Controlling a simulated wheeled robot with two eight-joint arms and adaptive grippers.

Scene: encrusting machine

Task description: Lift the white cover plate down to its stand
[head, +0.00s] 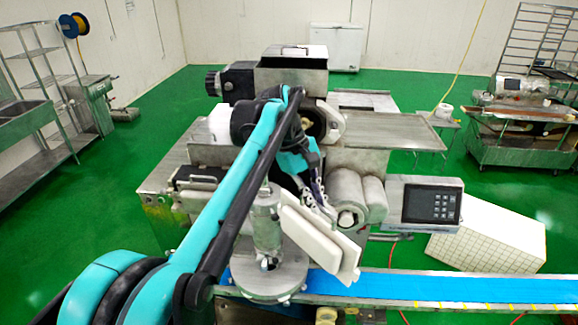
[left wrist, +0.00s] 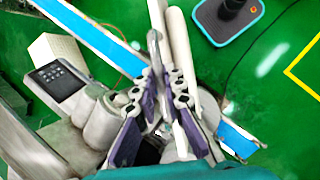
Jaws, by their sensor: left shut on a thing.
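The white cover plate (head: 312,236) hangs tilted in front of the machine, above the near end of the blue conveyor. My left gripper (head: 318,200) is shut on its upper part. In the left wrist view the fingers of my left gripper (left wrist: 163,85) close together at the plate (left wrist: 182,50), which extends away from them. The plate's far side is hidden. I cannot tell which thing is its stand. My right gripper is not in view.
A metal cylinder (head: 267,225) on a round base stands just left of the plate. Steel rollers (head: 350,190) and a control panel (head: 432,204) are to the right. The blue conveyor (head: 450,287) runs right. A white box (head: 490,240) lies on the green floor.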

